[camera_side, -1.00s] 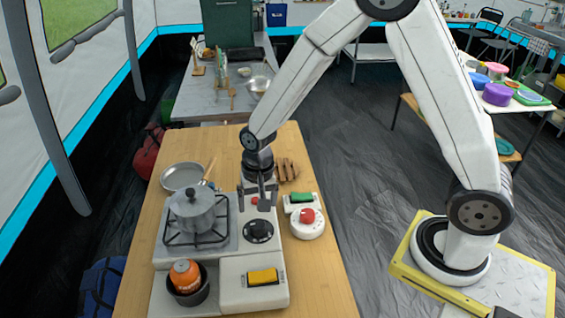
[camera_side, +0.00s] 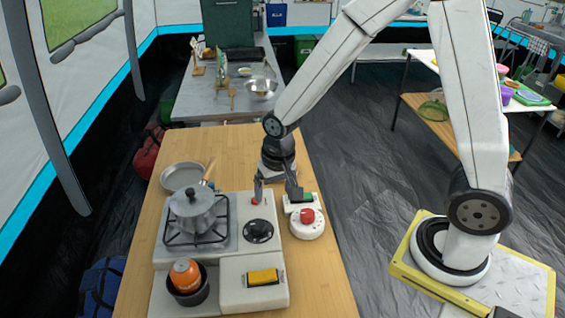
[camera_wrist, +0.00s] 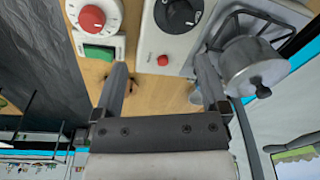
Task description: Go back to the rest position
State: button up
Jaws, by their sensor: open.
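My gripper (camera_side: 276,192) is open, its fingers apart and pointing down above the far end of the stove unit. It also shows in the wrist view (camera_wrist: 163,90), with nothing between its fingers. In the side view it is just beyond the black knob (camera_side: 258,230), by the small red button (camera_side: 253,200). A white device with a red dial (camera_side: 307,216) and a green switch (camera_side: 301,197) stands close to its right.
A lidded pot (camera_side: 193,208) stands on the burner to the left. A frying pan (camera_side: 182,177) lies behind it. An orange canister (camera_side: 185,274) sits in a black bowl. The table's right front (camera_side: 325,285) is clear.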

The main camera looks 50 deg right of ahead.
jog(key=s+d+r+n+t, duration=0.1)
jog(key=s+d+r+n, duration=0.2)
jog(key=s, duration=0.5)
jog(key=shift+d+r+n, duration=0.2)
jog(key=shift+d+n, duration=0.3)
jog(key=shift+n, duration=0.4)
